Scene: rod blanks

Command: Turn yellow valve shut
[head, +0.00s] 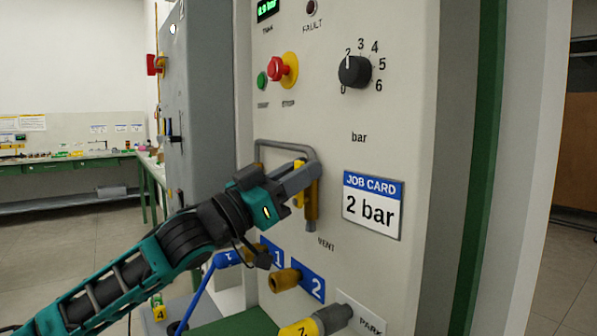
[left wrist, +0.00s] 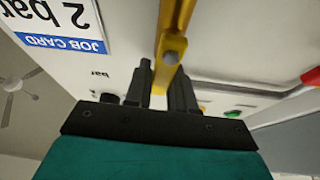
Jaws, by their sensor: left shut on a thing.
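The yellow valve handle (head: 298,198) is on the panel's brass vent pipe (head: 312,203), under a bent grey pipe and above the word VENT. My left gripper (head: 308,174) reaches it from the left and hides much of it. In the left wrist view, the yellow handle (left wrist: 172,48) with a round grey bolt head lies between the two dark fingers of my left gripper (left wrist: 166,80). The gripper is shut on the handle. How far the valve is turned is hard to tell. My right gripper is not in view.
Above are a black dial (head: 355,71) pointing near 2, and a red stop button (head: 277,69). A job card (head: 372,205) reading 2 bar is on the right. Below are brass port 2 (head: 284,280), a blue hose (head: 200,298) by label 1, and a yellow-collared fitting (head: 312,325) near PARK.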

